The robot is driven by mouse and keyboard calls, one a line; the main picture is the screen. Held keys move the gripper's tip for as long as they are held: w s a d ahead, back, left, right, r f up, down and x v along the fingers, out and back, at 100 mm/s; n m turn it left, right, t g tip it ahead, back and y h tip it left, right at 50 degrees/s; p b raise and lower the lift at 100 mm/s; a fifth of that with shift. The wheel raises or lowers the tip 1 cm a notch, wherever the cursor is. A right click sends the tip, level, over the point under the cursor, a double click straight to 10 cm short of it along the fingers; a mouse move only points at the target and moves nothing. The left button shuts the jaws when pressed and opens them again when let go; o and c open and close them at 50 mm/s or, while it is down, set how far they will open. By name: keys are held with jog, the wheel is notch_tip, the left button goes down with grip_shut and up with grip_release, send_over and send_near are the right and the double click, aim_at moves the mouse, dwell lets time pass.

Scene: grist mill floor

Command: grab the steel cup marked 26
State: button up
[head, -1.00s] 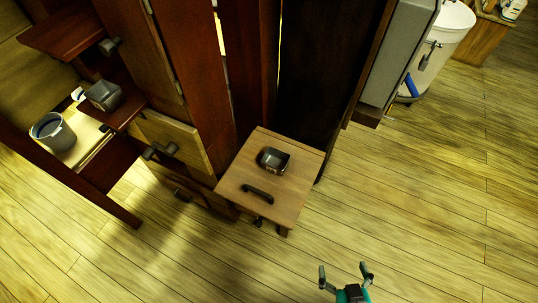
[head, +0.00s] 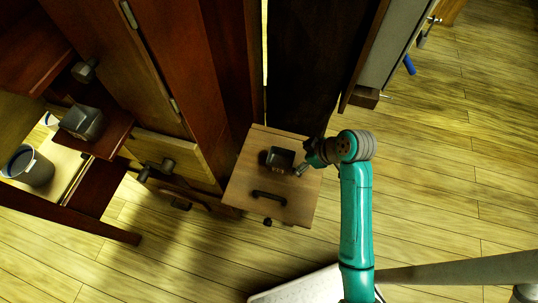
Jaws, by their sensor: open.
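A dark grey, square-mouthed metal cup (head: 280,158) sits on top of a small wooden stand (head: 246,178). A similar grey square cup (head: 82,122) sits on a dark red-brown shelf at the left. I cannot read a number 26 on either cup. My gripper (head: 302,162) is open, just right of the cup on the stand, at the stand's right side. One finger reaches toward the cup's right side; I cannot tell whether it touches. The gripper is small and partly hidden by its own wrist.
A black handle (head: 269,198) lies on the stand's top in front of the cup. Tall dark wooden panels (head: 315,70) rise behind it. A grey bucket (head: 29,168) stands at far left. A grey panel (head: 398,45) is at upper right. The floor (head: 450,180) at right is clear.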

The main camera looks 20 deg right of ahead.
send_near(276, 161)
jog(key=shift+w+a+f, duration=0.4)
jog(key=shift+w, duration=0.1)
jog(key=shift+s+x, duration=0.2)
jog(key=shift+x, duration=2.5)
jog(key=shift+d+f, duration=0.2)
jog(key=c, duration=1.2)
